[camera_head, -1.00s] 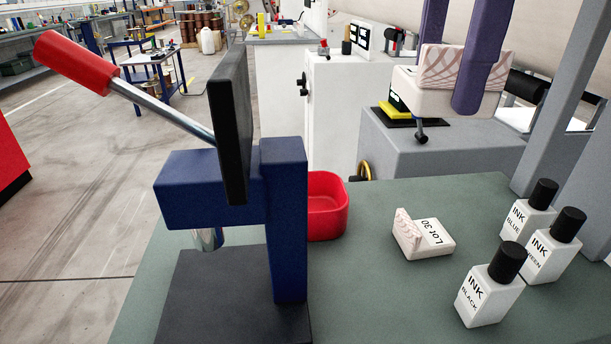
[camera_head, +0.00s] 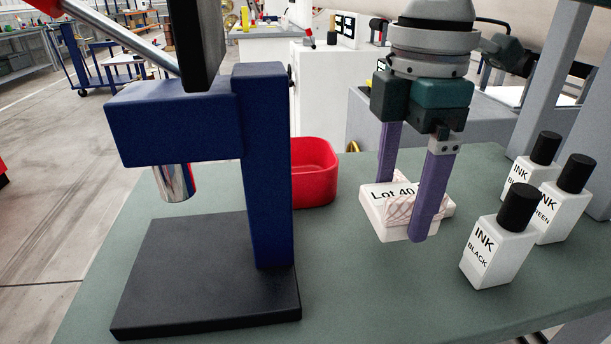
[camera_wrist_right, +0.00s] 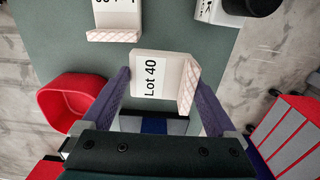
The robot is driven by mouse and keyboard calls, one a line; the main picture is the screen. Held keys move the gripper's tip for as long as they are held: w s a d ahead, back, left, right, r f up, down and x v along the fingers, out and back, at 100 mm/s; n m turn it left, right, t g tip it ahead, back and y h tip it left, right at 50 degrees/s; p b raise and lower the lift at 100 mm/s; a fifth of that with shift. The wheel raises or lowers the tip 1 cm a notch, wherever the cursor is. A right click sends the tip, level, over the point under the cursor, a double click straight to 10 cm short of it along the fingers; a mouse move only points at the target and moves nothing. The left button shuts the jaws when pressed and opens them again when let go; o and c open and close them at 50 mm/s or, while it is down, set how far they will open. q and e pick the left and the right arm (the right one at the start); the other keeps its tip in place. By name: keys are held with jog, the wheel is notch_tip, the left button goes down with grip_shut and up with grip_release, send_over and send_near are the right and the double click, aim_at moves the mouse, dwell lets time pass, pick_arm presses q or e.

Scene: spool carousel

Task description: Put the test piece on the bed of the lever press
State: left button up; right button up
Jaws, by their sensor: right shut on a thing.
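My right gripper (camera_head: 408,215) is shut on a white test piece (camera_head: 379,212) labelled Lot 40, with a pink-patterned upright end. The wrist view also shows this piece (camera_wrist_right: 151,78) between my purple fingers. It appears raised above the green bench, to the right of the lever press. The lever press has a blue frame (camera_head: 262,165), a bare black bed (camera_head: 200,285) and a shiny ram (camera_head: 175,182) raised above the bed. A second similar piece (camera_wrist_right: 112,18) lies on the bench; in the head view the held piece and fingers mostly hide it. My left gripper is not in view.
A red bin (camera_head: 316,175) stands behind the press column. Several white ink bottles (camera_head: 495,250) with black caps stand at the right. The press lever (camera_head: 120,35) extends up at the left.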

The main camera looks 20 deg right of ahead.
aim_at(389, 247)
notch_tip(389, 247, down, 5)
jog(key=shift+r+b, duration=0.15)
jog(key=shift+b, duration=0.25)
jog(key=o, duration=0.9)
jog(key=shift+o, duration=0.7)
